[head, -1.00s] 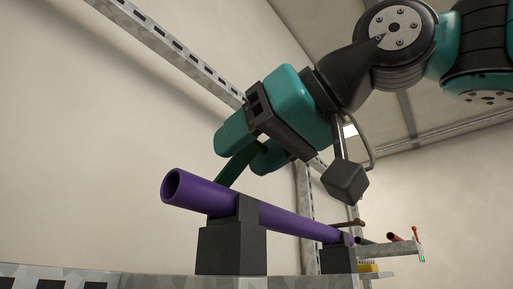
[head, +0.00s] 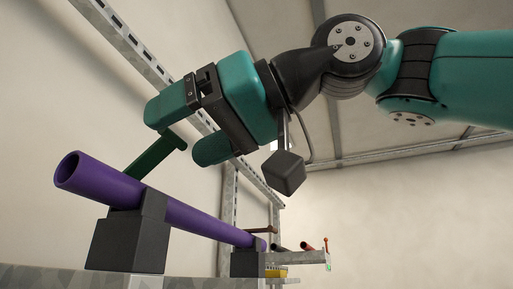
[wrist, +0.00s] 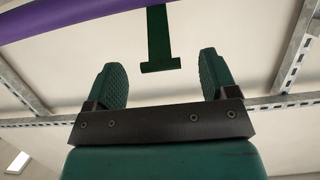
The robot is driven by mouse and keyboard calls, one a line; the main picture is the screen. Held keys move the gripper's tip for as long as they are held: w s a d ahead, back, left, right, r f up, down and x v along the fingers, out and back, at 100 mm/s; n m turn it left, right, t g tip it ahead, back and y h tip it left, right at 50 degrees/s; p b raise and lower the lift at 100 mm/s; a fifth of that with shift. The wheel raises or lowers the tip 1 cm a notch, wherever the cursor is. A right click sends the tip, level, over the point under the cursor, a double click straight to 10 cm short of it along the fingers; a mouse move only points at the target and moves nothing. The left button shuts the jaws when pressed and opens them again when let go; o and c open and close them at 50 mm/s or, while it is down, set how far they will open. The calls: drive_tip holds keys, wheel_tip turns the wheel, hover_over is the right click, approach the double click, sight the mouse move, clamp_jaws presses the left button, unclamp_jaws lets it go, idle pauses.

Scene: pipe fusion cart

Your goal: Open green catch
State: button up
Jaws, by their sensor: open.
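The green catch (head: 157,153) is a dark green lever with a T-shaped end. In the head view it rises at a slant from the block under the near end of the purple pipe (head: 190,215). My gripper (head: 176,135) is open and empty above the pipe, with one finger on each side of the catch's T end in the picture. In the wrist view the catch (wrist: 160,40) hangs into the gap between the fingers of my gripper (wrist: 161,70), its crossbar about level with the fingertips. No contact shows; the depth between them is hard to judge.
Dark blocks (head: 125,243) hold the pipe above a grey surface. A shelf (head: 300,257) with small coloured items stands farther back right. A slotted metal rail (head: 118,40) runs along the wall behind my gripper. The space right of the pipe looks clear.

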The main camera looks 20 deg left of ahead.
drive_tip(key=v, duration=0.9)
drive_tip(key=shift+c, duration=0.2)
